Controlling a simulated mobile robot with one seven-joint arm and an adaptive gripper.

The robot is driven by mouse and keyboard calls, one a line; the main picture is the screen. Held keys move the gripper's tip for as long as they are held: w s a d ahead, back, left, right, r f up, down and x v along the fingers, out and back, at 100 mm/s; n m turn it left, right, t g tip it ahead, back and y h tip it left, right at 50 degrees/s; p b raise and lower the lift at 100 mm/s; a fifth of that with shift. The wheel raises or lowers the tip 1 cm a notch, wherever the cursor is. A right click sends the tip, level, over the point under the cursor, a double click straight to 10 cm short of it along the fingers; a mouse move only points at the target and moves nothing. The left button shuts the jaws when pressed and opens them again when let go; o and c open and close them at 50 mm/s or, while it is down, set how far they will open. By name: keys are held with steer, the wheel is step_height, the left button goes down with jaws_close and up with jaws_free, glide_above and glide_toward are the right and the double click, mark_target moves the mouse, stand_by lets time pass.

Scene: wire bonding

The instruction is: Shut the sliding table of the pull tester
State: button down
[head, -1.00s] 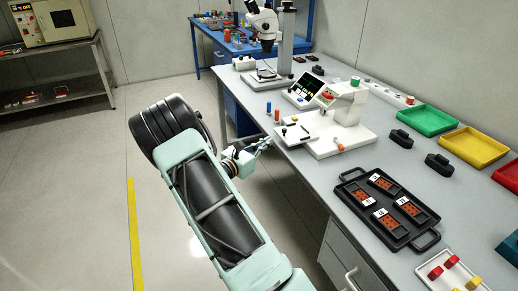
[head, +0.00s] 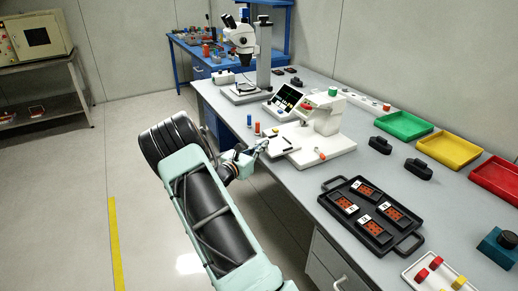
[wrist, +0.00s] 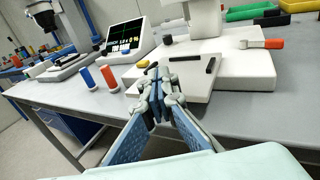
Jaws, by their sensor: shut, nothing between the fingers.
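The white pull tester (head: 328,118) stands on the grey bench, with a white head on a flat base. Its sliding table (head: 283,144) sticks out from the base toward the bench's front edge. In the wrist view the sliding table (wrist: 190,82) lies just beyond the fingers, with a black bar on top. My gripper (head: 263,147) is shut and empty at the front of the sliding table. In the wrist view the closed fingertips (wrist: 157,84) overlap the table's front edge; I cannot tell whether they touch it.
An orange and a blue cylinder (head: 257,128) stand left of the table, before a tilted display (head: 284,101). An orange-tipped lever (head: 322,155) lies on the tester's base. A black tray (head: 371,228) is at the right. A microscope (head: 243,45) stands farther back.

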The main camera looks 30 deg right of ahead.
mark_target(288, 144)
steer(key=d+b, duration=0.1)
steer(key=d, duration=0.6)
steer(key=d+b, duration=0.1)
steer(key=d, duration=0.2)
steer(key=shift+s+d+b, duration=0.3)
steer(key=shift+s+d, duration=0.05)
steer(key=shift+s, duration=0.05)
steer(key=shift+d, duration=0.35)
steer(key=shift+r, duration=0.1)
